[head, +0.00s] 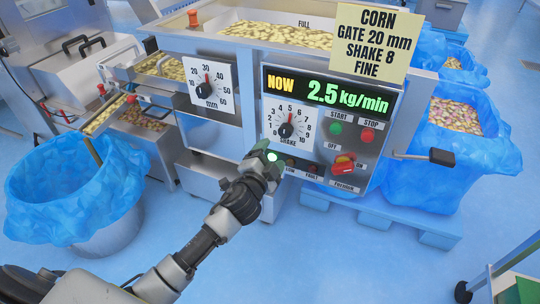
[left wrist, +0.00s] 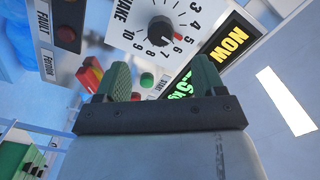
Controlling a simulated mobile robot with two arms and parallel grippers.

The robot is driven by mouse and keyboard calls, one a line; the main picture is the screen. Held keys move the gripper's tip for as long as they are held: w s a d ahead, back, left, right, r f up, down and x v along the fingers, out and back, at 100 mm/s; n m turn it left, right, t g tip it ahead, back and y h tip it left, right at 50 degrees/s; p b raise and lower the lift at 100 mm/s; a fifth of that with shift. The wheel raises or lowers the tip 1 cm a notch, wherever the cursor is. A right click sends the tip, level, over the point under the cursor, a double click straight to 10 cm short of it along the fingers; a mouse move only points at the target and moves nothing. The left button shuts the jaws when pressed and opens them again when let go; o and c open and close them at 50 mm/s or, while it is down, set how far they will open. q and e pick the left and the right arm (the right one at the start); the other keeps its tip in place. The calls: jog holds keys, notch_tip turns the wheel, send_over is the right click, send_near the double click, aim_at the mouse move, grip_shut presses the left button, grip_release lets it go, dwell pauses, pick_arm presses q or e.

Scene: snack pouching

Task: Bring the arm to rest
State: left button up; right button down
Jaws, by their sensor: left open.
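My left gripper (head: 262,153) is in front of the lower left corner of the control panel (head: 265,103), below the shake dial (head: 286,130). In the left wrist view its two green fingers (left wrist: 162,85) are apart with nothing between them. The shake dial's knob (left wrist: 160,30) shows beyond the fingers; in the head view its red pointer is up, near 5. Whether the fingers touch the panel is unclear. My right gripper is out of view.
The gate dial (head: 204,90) points near 30. The display (head: 328,93) reads 2.5 kg/min. A card (head: 372,40) says corn, gate 20 mm, shake 8, fine. A blue-lined bin (head: 70,200) stands left, another (head: 455,165) right. Floor is clear at front centre.

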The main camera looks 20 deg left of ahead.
pick_arm(q)
jog(key=s+a+f+n+g+y, duration=0.2)
jog(key=s+f+n+g, duration=0.5)
jog(key=s+f, duration=0.9)
jog(key=s+d+f+n+g+h+p, duration=0.1)
jog(key=s+f+g+p, duration=0.4)
jog(key=s+f, duration=0.45)
jog(key=s+f+n+g+h+p, duration=0.1)
jog(key=s+f+g+p, duration=0.5)
jog(key=s, duration=0.6)
jog(key=s+a+f+t+p, duration=0.1)
jog(key=s+a+f+p, duration=0.1)
jog(key=s+p, duration=0.5)
jog(key=s, duration=0.6)
jog(key=shift+y, duration=0.3)
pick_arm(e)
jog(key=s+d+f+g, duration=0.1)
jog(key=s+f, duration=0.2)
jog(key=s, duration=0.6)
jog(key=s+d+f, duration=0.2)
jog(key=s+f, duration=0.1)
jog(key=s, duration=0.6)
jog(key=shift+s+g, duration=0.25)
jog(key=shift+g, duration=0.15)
